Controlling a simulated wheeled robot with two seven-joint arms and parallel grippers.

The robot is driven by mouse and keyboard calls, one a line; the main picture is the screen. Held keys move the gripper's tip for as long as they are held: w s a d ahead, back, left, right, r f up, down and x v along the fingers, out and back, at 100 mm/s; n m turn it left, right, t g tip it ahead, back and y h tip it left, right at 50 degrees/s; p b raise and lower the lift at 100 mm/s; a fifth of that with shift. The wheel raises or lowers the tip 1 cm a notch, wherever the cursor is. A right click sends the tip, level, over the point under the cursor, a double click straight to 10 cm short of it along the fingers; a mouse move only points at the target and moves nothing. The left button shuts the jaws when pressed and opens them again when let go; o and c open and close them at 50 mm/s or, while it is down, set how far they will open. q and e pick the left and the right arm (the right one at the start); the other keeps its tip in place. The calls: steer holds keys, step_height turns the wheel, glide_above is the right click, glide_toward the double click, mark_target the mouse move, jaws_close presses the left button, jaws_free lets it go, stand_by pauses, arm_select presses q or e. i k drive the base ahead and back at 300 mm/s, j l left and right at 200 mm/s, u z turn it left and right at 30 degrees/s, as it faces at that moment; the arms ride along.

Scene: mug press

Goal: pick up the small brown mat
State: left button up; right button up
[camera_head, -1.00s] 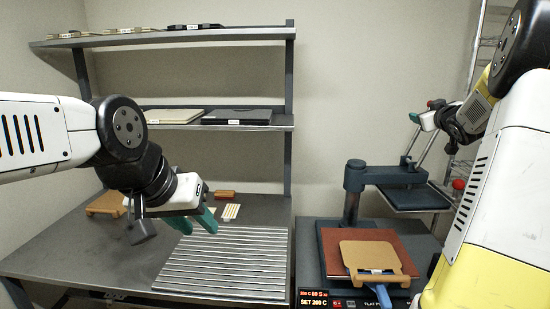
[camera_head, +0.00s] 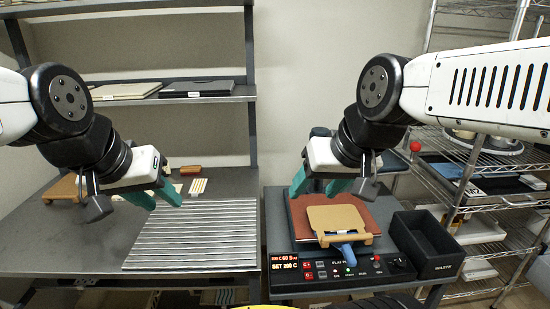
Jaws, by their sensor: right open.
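A small tan-brown mat (camera_head: 338,219) lies on a larger red-brown board (camera_head: 377,211) on the flat press. A wooden edge piece with a blue handle (camera_head: 347,251) shows at its front. My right gripper (camera_head: 320,187) is open and empty, its green fingers pointing down above the back part of the board, just behind the mat. Whether the fingertips touch anything is hard to tell. My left gripper (camera_head: 154,196) is open and empty above the left table, near the back edge of the ribbed metal rack.
A red-brown block (camera_head: 190,170), a striped card (camera_head: 198,187) and a tan board (camera_head: 66,188) lie behind. A black waste bin (camera_head: 427,243) stands right of the press. Wire shelves (camera_head: 490,200) stand further right.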

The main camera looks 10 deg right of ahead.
mark_target(322, 218)
steer(key=j+z, duration=0.2)
steer(key=z, duration=0.2)
steer(key=j+z, duration=0.2)
steer(key=z, duration=0.2)
steer(key=i, duration=0.05)
